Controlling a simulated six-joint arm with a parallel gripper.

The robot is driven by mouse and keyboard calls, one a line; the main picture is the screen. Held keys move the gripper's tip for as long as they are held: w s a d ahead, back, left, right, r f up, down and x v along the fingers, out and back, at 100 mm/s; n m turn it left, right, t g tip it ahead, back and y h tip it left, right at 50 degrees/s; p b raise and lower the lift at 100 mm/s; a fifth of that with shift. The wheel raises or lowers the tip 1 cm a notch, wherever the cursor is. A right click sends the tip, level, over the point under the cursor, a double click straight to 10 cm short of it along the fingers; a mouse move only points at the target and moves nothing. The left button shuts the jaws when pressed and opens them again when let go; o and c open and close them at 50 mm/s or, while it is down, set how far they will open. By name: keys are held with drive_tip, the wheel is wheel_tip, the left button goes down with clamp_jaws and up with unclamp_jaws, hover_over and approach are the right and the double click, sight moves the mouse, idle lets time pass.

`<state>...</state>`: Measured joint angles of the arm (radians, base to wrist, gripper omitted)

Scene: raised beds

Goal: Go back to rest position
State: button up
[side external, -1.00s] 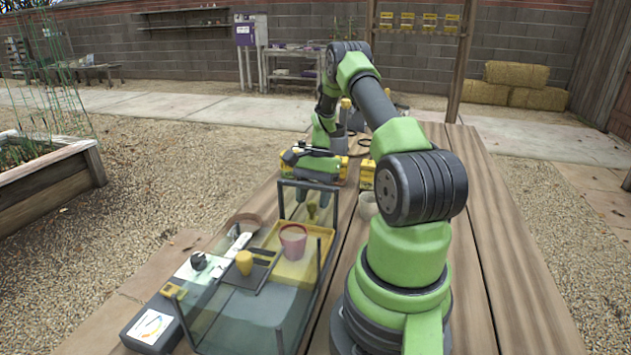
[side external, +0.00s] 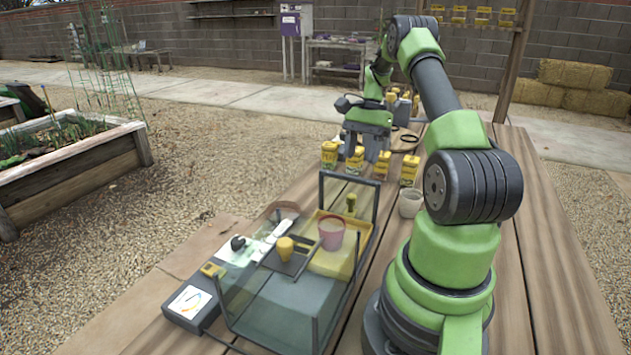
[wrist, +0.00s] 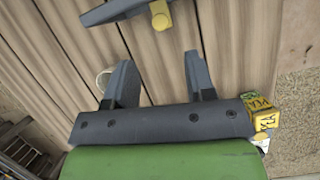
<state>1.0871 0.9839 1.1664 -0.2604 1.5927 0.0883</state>
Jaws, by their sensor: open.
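My gripper (side external: 364,152) is above the far part of the wooden table, behind the clear tank. In the wrist view my gripper (wrist: 160,78) has two grey fingers spread apart, with only bare planks visible between them. Several yellow boxes (side external: 409,170) stand in a row close to the fingers in the side view. One yellow box (wrist: 262,112) shows beside the gripper's right side in the wrist view. I cannot tell the exact height of the fingers above the table.
The clear tank (side external: 268,312) stands nearer the camera, with a reddish pot (side external: 331,232) and a yellow tray in it. A pale pot (side external: 411,201) stands right of the tank. A grey device (side external: 190,306) is at the left. The table's right side is bare.

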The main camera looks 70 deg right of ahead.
drive_tip(key=w+a+r+n+t+h, duration=0.1)
drive_tip(key=w+a+r+n+h, duration=0.15)
drive_tip(key=a+r, duration=0.5)
drive_tip(key=w+a+r+n+t+h, duration=0.1)
drive_tip(key=w+a+r+n, duration=0.3)
drive_tip(key=a+r, duration=0.35)
drive_tip(key=s+a+r+n+t, duration=0.1)
drive_tip(key=s+a+n, duration=0.3)
drive_tip(key=a, duration=0.5)
drive_tip(key=s+a+r+n+t, duration=0.2)
drive_tip(key=s+a+n+t, duration=0.1)
drive_tip(key=s+a+n, duration=0.2)
drive_tip(key=s+a+y, duration=0.1)
drive_tip(key=s+a, duration=0.1)
drive_tip(key=a, duration=0.1)
drive_tip(key=shift+s+a+t, duration=0.4)
